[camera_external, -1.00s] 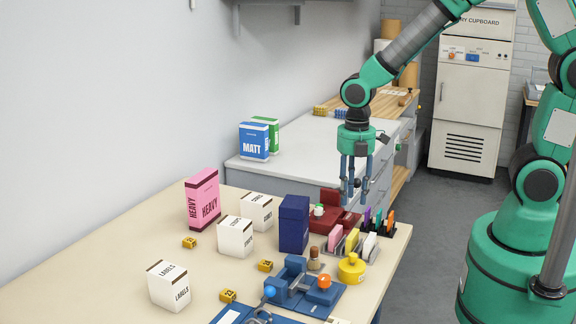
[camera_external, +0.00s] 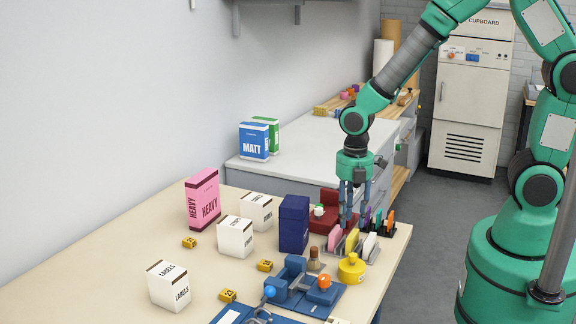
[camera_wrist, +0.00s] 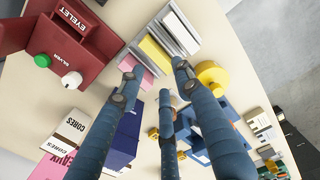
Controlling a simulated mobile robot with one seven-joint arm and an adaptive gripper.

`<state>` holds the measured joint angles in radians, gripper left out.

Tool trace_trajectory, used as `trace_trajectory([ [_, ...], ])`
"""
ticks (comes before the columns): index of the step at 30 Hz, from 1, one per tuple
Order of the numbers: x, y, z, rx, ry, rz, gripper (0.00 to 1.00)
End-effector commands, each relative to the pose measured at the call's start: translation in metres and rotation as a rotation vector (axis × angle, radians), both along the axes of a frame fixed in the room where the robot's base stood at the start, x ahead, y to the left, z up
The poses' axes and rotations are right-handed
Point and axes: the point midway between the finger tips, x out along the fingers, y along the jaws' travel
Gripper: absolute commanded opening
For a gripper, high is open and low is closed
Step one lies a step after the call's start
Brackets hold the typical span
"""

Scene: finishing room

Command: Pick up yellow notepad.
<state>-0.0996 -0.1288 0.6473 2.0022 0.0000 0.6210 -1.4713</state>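The yellow notepad (camera_external: 352,240) stands upright in a grey rack (camera_external: 373,254) near the table's right edge, between a pink notepad (camera_external: 335,236) and a white notepad (camera_external: 370,244). In the wrist view the yellow notepad (camera_wrist: 154,54) shows in the rack beyond my fingertips. My gripper (camera_external: 350,222) points down just above the rack. In the wrist view its three fingers (camera_wrist: 158,78) are spread with nothing between them. In the outside view the fingers partly hide the things behind the rack.
A yellow round container (camera_external: 352,268) stands close in front of the rack. A dark blue box (camera_external: 294,223) is to the left. The table's left half has white boxes and clear room.

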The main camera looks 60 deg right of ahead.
Motion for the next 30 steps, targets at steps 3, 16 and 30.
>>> trace_trajectory([
  [3, -0.001, 0.000, -0.012, 0.000, 0.002, 0.000, 0.34],
  [16, 0.000, 0.000, -0.017, 0.000, 0.000, 0.000, 0.34],
  [30, 0.002, 0.001, -0.058, 0.000, 0.002, 0.000, 0.34],
])
